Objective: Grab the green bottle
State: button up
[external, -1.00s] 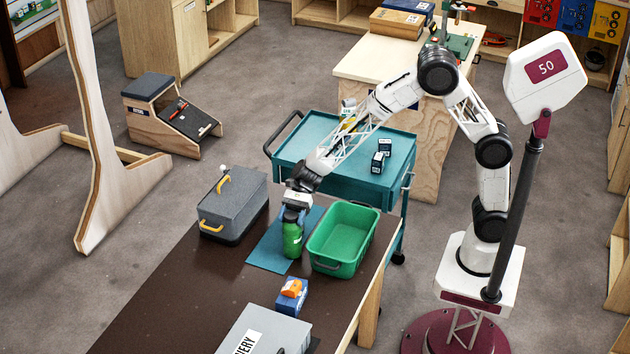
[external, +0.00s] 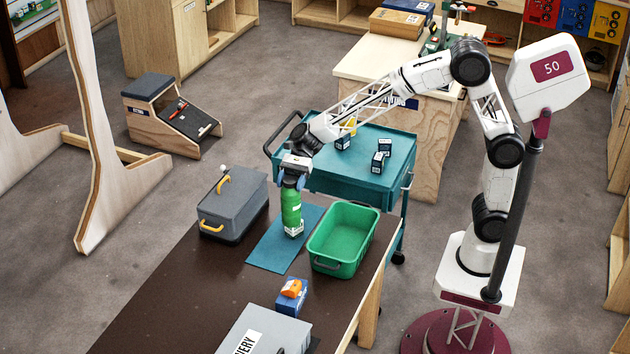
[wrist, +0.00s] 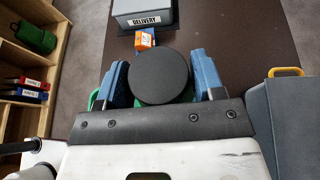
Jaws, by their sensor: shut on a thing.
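The green bottle (external: 291,207) is upright, with a white label near its bottom, over the blue mat (external: 268,254) on the dark table. My gripper (external: 291,183) is shut on its upper part, from above. In the wrist view the bottle's round black cap (wrist: 158,77) sits between the two blue fingers of my gripper (wrist: 160,82). The bottle's body is mostly hidden below the cap there. The bottle appears lifted above the mat.
A green bin (external: 343,238) stands right of the mat and a grey case (external: 232,205) left of it. A blue and orange box (external: 291,297) and a grey delivery box (external: 264,332) lie nearer the front. A teal cart (external: 345,175) stands behind the table.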

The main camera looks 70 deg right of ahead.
jog(key=shift+r, duration=1)
